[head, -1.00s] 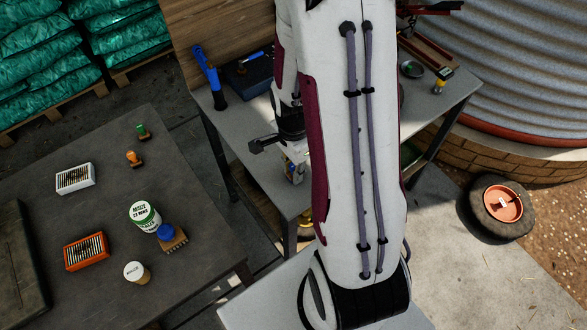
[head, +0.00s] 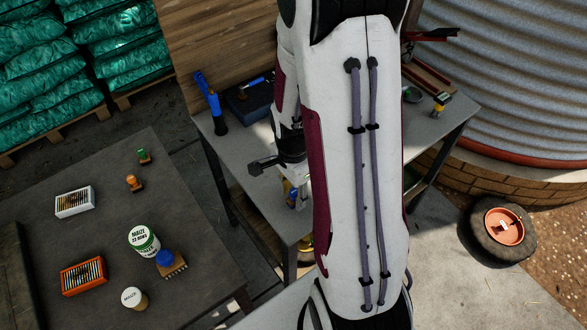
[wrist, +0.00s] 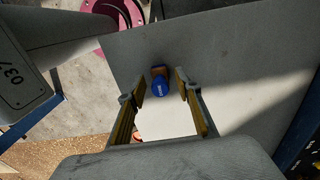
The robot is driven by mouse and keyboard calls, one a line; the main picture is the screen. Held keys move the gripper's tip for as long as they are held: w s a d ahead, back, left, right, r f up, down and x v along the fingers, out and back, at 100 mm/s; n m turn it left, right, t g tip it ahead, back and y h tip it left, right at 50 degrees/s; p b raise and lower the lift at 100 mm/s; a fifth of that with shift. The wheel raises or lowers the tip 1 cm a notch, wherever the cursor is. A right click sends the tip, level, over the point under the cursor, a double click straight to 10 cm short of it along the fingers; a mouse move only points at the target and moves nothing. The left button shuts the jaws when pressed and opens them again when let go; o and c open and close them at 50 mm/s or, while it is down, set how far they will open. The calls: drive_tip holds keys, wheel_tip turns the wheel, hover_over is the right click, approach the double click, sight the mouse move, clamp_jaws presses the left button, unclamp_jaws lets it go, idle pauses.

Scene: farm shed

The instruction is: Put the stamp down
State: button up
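In the wrist view a stamp with a blue knob (wrist: 158,88) and an orange-brown base stands on a grey surface (wrist: 235,70). My gripper (wrist: 161,86) has its two yellow-edged fingers apart, one on each side of the stamp, with a visible gap to each.
A dark table (head: 100,215) at left holds small stamps with green (head: 143,156), orange (head: 134,183) and blue (head: 168,259) handles, a maize tin (head: 143,241), a small jar (head: 134,298), and white (head: 74,202) and orange (head: 83,276) boxes.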

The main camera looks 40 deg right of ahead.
drive_tip(key=shift+r, duration=5.4)
drive_tip(key=shift+r, duration=0.1)
wheel_tip(320, 180, up, 10)
drive_tip(key=r+n+t, duration=0.1)
drive_tip(key=n+t, duration=0.2)
drive_tip(key=n, duration=0.6)
hover_over(292, 193)
drive_tip(key=s+a, duration=0.2)
drive_tip(key=a, duration=0.4)
drive_tip(key=s+a+r+n+t, duration=0.2)
drive_tip(key=s+a+r+n, duration=0.3)
drive_tip(key=n, duration=0.4)
drive_tip(key=shift+s+a+r+t, duration=0.25)
drive_tip(key=shift+s+r, duration=0.4)
drive_tip(key=shift+s, duration=0.45)
drive_tip(key=shift+o, duration=0.3)
